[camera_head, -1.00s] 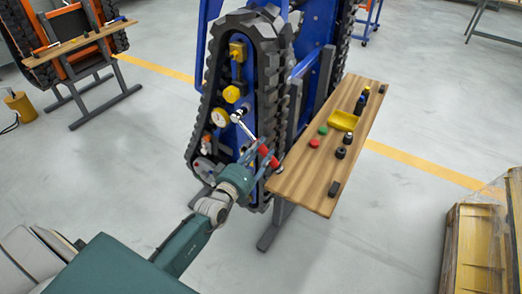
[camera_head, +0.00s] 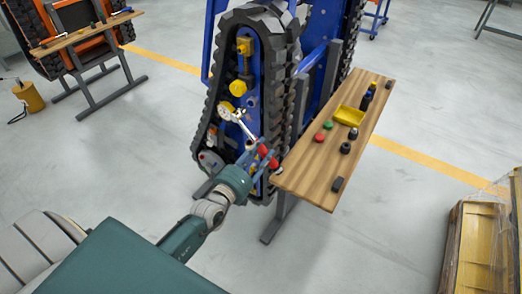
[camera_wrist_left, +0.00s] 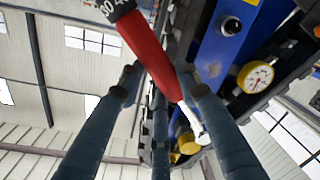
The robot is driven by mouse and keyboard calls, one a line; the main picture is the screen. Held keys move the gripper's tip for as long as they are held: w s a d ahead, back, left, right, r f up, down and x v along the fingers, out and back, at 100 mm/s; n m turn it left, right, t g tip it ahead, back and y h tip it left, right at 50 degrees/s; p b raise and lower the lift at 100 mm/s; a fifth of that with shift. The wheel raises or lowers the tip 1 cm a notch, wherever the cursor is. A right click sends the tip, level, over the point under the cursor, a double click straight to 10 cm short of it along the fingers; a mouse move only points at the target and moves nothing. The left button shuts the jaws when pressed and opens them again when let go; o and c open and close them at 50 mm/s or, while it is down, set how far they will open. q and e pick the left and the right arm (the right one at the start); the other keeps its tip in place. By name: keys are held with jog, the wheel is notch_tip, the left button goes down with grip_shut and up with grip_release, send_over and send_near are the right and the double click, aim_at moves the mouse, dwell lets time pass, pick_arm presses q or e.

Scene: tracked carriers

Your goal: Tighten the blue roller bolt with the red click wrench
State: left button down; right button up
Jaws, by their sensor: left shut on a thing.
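The red click wrench (camera_head: 275,163) is in my left gripper (camera_head: 262,160), with its silver shaft slanting up and left toward the front of the tracked carrier. Its head end overlaps the pale round gauge in the head view; I cannot tell whether it touches anything. In the left wrist view, the fingers of my left gripper (camera_wrist_left: 158,82) close around the red wrench (camera_wrist_left: 146,48). A bolt-like silver part (camera_wrist_left: 231,26) sits on the blue plate (camera_wrist_left: 222,52), apart from the wrench. I cannot tell which part is the blue roller bolt. My right gripper is out of view.
A wooden bench (camera_head: 310,180) beside the carrier's black track (camera_head: 284,95) holds a yellow tray (camera_head: 349,116), red and green caps and several dark parts. A wooden crate (camera_head: 480,240) stands at right. The floor between is clear.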

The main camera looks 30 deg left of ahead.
pick_arm(q)
jog(key=shift+r, duration=0.1)
jog(key=shift+s+a+p, duration=0.15)
jog(key=shift+s+p, duration=0.35)
jog(key=shift+s, duration=1.45)
